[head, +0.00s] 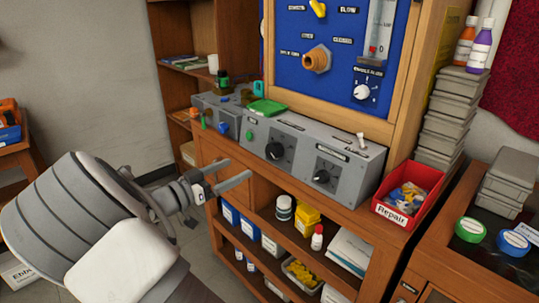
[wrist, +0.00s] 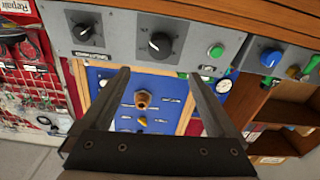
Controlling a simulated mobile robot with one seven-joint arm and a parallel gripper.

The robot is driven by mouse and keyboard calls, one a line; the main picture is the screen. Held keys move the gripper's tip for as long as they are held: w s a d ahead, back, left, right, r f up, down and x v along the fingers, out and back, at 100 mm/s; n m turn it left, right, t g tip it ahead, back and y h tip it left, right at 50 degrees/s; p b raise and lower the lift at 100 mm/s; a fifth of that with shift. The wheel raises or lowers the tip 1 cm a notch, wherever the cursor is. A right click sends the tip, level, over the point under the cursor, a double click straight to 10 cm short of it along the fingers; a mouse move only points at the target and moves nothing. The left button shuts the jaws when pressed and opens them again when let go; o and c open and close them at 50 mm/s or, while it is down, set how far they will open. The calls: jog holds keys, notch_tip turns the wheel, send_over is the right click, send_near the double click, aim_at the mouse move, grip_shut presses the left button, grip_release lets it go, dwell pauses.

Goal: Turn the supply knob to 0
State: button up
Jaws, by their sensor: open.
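A grey box (head: 300,154) on the wooden bench carries two black knobs with white pointer marks, the left one (head: 275,151) and the right one (head: 321,176). In the wrist view, which is upside down, they are the knob at centre (wrist: 160,45) and the knob at left (wrist: 82,32). The labels are too small to read, so I cannot tell which is the supply knob. My gripper (head: 238,169) is open and empty, in front of the box and apart from it. Its two fingers (wrist: 160,74) also show in the wrist view.
A blue panel (head: 338,63) behind the box has a yellow knob (head: 318,8), a brass fitting (head: 317,58) and a white knob (head: 362,91). A red bin (head: 408,195) stands right of the box. A green button (wrist: 216,50) sits on the box. Shelves below hold bottles and boxes.

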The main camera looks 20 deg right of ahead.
aim_at(270, 153)
jog(key=b+x, duration=0.1)
jog(key=x, duration=1.3)
jog(key=shift+b, duration=0.35)
jog(key=c, duration=1.4)
jog(key=shift+f, duration=0.1)
